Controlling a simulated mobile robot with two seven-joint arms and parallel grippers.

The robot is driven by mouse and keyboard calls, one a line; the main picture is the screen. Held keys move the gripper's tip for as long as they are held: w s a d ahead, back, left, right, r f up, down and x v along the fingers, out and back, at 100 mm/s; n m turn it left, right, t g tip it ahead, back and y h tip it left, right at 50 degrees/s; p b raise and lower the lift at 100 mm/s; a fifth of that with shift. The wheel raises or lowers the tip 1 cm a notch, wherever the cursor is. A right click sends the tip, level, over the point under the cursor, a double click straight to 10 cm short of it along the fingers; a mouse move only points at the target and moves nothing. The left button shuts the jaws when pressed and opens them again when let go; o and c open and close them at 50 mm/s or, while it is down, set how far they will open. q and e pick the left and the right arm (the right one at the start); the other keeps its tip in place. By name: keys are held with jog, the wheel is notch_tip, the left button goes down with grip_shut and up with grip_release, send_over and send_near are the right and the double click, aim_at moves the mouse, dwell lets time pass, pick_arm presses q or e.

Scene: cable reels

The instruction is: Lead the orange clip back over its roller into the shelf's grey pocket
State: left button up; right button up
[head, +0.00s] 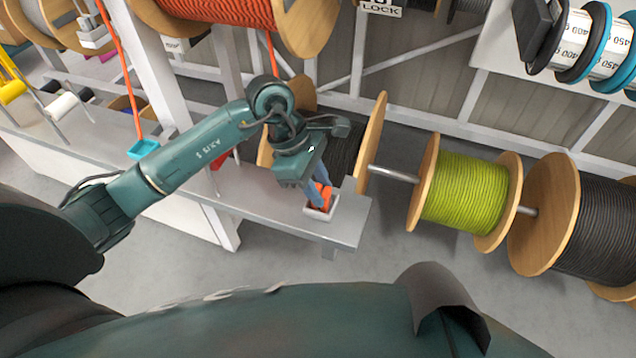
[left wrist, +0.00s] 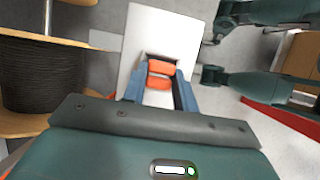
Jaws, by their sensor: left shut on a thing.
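The orange clip (head: 323,196) is between the blue fingers of my left gripper (head: 318,190), which is shut on it. The clip also shows between the fingers in the left wrist view (left wrist: 160,74). It is at the mouth of the pale grey pocket (head: 334,207) near the right end of the shelf (head: 270,207). The pocket's rim stands around its lower part; how deep it sits is hidden. An orange cord (head: 271,52) hangs from the orange reel (head: 232,12) and passes behind my left arm. The roller cannot be made out.
A dark cable reel (head: 345,150) stands close behind the gripper. A lime reel (head: 462,192) and a black reel (head: 595,225) are on the rod to the right. The floor in front is clear.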

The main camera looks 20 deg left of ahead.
pick_arm(q)
jog(key=o, duration=1.1)
jog(key=shift+c, duration=0.2)
jog(key=shift+r, duration=0.1)
jog(key=v, duration=1.3)
jog(key=shift+b, duration=0.45)
